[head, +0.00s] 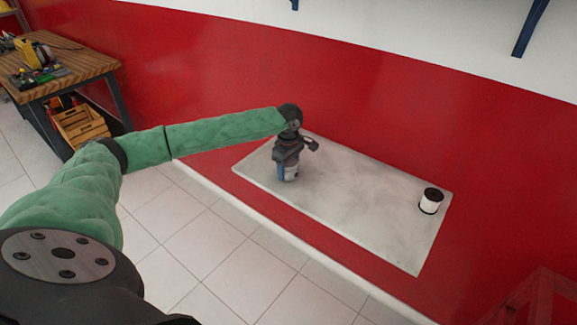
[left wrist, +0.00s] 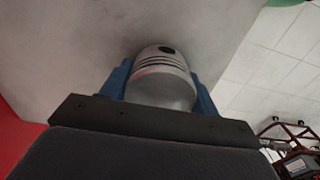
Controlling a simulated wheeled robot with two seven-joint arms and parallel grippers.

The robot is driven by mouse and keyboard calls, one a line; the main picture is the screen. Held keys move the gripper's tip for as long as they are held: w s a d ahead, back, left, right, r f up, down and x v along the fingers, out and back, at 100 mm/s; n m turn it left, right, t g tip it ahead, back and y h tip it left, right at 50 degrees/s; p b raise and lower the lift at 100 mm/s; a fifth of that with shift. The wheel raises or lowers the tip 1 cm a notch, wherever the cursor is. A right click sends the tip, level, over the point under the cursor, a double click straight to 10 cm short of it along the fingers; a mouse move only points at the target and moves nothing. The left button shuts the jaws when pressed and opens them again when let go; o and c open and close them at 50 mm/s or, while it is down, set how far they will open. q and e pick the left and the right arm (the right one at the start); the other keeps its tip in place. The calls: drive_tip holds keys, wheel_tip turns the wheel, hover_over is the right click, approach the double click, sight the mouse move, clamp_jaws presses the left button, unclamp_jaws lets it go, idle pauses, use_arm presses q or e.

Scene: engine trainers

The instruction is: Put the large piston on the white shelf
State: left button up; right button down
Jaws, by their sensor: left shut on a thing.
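The large piston (left wrist: 162,80) is a silver metal cylinder with dark ring grooves and a dark hole. My left gripper (left wrist: 160,88) is shut on it, with a blue finger on each side. In the head view my left gripper (head: 287,173) is over the left part of the white shelf (head: 345,205), and the piston (head: 291,172) is mostly hidden by it. The piston is at or just above the shelf; I cannot tell if it touches. My right gripper is not in view.
A small white and black cylinder (head: 431,200) stands at the shelf's right end. The shelf's middle is clear. The red wall (head: 230,70) is behind it. A wooden workbench (head: 70,65) with tools stands at the far left. A red frame (head: 540,295) is at the lower right.

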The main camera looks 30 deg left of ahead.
use_arm(q)
drive_tip(key=shift+f, duration=0.1)
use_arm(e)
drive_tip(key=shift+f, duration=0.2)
use_arm(q)
drive_tip(key=o, duration=1.2)
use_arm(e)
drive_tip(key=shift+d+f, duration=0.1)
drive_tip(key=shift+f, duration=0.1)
use_arm(q)
wheel_tip(320, 180, up, 12)
drive_tip(key=b, duration=0.3)
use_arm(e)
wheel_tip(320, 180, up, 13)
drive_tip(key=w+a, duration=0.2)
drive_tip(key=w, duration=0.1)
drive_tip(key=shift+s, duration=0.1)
